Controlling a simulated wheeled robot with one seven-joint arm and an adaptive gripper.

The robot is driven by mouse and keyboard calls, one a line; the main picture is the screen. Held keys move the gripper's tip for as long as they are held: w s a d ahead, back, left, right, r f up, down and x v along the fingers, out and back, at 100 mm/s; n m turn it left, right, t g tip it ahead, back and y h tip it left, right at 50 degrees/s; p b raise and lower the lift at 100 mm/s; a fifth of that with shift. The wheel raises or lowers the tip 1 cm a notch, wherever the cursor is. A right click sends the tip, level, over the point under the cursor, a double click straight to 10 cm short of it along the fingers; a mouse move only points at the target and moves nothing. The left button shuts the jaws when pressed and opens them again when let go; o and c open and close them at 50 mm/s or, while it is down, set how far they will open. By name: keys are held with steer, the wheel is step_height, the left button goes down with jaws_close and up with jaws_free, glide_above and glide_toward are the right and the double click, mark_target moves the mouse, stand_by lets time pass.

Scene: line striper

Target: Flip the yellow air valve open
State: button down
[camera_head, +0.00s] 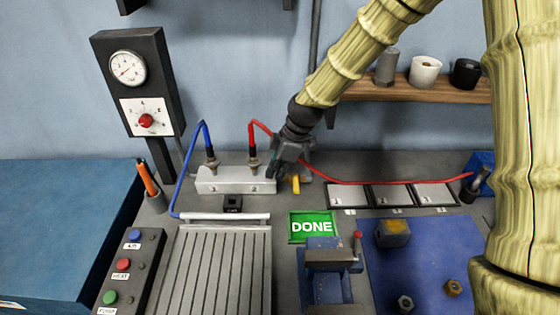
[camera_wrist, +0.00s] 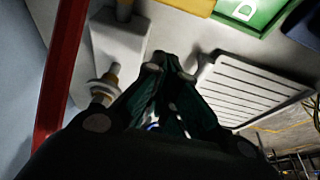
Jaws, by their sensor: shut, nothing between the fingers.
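The yellow air valve handle (camera_head: 296,184) shows as a short yellow piece at the right end of the grey manifold block (camera_head: 222,181). In the head view it points down toward the front of the bench. My gripper (camera_head: 277,170) is just left of it, over the right end of the block, and hides part of the valve body. In the wrist view the yellow handle (camera_wrist: 188,5) is cut off at the top edge, beyond my gripper (camera_wrist: 172,72). The fingers are shut and empty. I cannot tell whether they touch the block.
A red hose (camera_head: 370,183) and a blue hose (camera_head: 184,165) rise from the block's fittings. A green DONE sign (camera_head: 312,226) lies in front. A ribbed plate (camera_head: 222,275), a small vise (camera_head: 330,268) and a button box (camera_head: 128,270) stand nearer. A shelf (camera_head: 395,88) hangs behind.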

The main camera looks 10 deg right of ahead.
mark_target(296, 180)
steer(key=p+x, duration=0.1)
steer(key=x, duration=0.3)
steer(key=shift+s, duration=0.1)
steer(key=d+p, duration=0.2)
steer(key=d, duration=0.1)
steer(key=shift+s+r, duration=0.25)
steer(key=shift+d+f, duration=0.15)
steer(key=shift+d, duration=0.3)
steer(key=shift+s, duration=0.1)
